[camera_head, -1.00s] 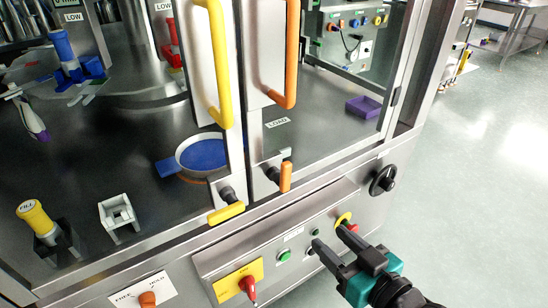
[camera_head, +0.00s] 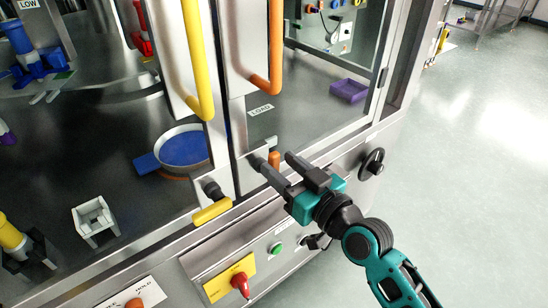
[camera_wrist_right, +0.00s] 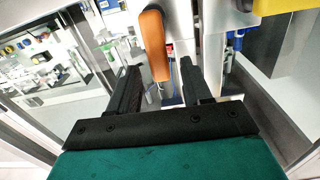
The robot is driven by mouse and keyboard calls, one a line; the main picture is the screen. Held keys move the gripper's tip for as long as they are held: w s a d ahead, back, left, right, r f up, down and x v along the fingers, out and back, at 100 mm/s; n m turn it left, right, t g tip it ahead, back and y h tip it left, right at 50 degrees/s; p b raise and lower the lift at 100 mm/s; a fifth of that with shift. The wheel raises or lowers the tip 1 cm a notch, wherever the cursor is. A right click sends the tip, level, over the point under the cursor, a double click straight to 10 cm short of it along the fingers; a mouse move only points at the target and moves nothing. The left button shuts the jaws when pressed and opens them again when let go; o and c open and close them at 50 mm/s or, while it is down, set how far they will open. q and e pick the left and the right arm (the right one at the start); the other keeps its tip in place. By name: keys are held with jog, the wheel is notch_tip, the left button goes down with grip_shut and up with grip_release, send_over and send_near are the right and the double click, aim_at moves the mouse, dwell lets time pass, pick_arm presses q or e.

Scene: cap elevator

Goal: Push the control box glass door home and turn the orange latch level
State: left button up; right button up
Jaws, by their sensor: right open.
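The glass door with the orange handle (camera_head: 275,55) stands in the cabinet front, right of the door with the yellow handle (camera_head: 197,60). I cannot tell whether it is fully home. The orange latch (camera_head: 274,158) hangs upright at its lower edge, partly hidden by my right gripper (camera_head: 271,160). In the right wrist view the orange latch (camera_wrist_right: 154,45) points down between the open fingers of the right gripper (camera_wrist_right: 160,78). Its lower end reaches level with the fingertips, and no grip shows. My left gripper is not in view.
A yellow latch (camera_head: 212,211) lies nearly level to the left. Below are a green button (camera_head: 276,248) and a red switch on a yellow plate (camera_head: 240,283). A black knob (camera_head: 372,162) sticks out at the right. The floor at right is clear.

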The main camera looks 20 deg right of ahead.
aim_at(277, 163)
jog(key=shift+x, duration=1.6)
grip_shut()
